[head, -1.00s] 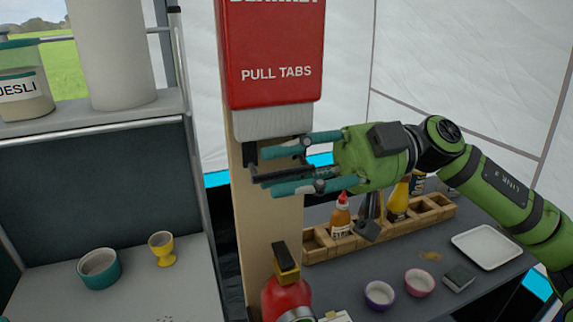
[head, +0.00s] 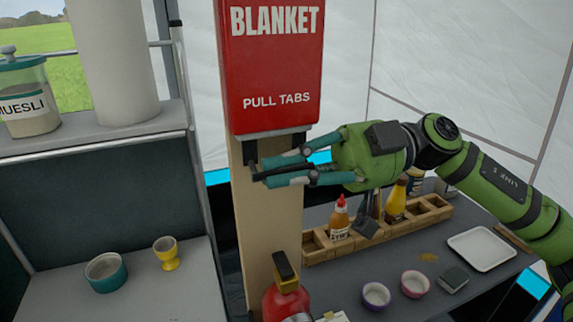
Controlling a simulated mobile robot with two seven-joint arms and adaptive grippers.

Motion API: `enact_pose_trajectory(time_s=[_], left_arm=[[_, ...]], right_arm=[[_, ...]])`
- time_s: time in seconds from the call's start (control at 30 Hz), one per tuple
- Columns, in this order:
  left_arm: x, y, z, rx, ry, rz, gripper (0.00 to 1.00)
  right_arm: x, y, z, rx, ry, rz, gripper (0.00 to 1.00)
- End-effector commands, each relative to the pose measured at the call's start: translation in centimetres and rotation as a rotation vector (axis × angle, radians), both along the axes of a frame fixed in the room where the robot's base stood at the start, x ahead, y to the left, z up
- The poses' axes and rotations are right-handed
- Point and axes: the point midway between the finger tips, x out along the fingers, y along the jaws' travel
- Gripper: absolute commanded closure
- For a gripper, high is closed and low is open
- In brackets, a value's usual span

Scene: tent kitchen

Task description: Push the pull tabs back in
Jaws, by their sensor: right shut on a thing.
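The red fire blanket box (head: 277,65) is upright on a wooden post, with "PULL TABS" printed near its lower edge. Black pull tabs (head: 251,152) show at the box's underside. My right gripper (head: 264,171) comes in from the right just below the box, its teal fingers pointing left. It is shut on a black pull tab, which the fingers largely hide. My left gripper is not in view.
A red fire extinguisher (head: 287,300) stands below. To the right, a dark counter holds a wooden rack (head: 313,243) with bottles, small bowls and a white tray (head: 482,249). At left are a shelf with a muesli jar (head: 27,98), a teal bowl (head: 106,273) and a yellow egg cup (head: 166,255).

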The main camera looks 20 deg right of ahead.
Motion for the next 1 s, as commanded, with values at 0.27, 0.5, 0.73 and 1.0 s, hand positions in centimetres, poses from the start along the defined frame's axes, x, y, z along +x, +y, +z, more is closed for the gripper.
enact_pose_trajectory(time_s=[0.27,0.5,0.73,1.0], left_arm=[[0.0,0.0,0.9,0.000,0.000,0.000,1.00],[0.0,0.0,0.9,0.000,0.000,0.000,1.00],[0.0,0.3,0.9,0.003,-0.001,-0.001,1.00],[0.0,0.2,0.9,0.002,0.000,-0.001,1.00]], right_arm=[[0.1,-0.1,1.1,0.010,-0.003,-0.005,1.00],[0.1,-0.1,1.2,0.011,-0.004,-0.006,0.66],[0.1,-0.1,1.1,0.010,-0.004,-0.006,0.66],[0.4,-3.3,1.0,0.007,0.001,-0.016,0.66]])
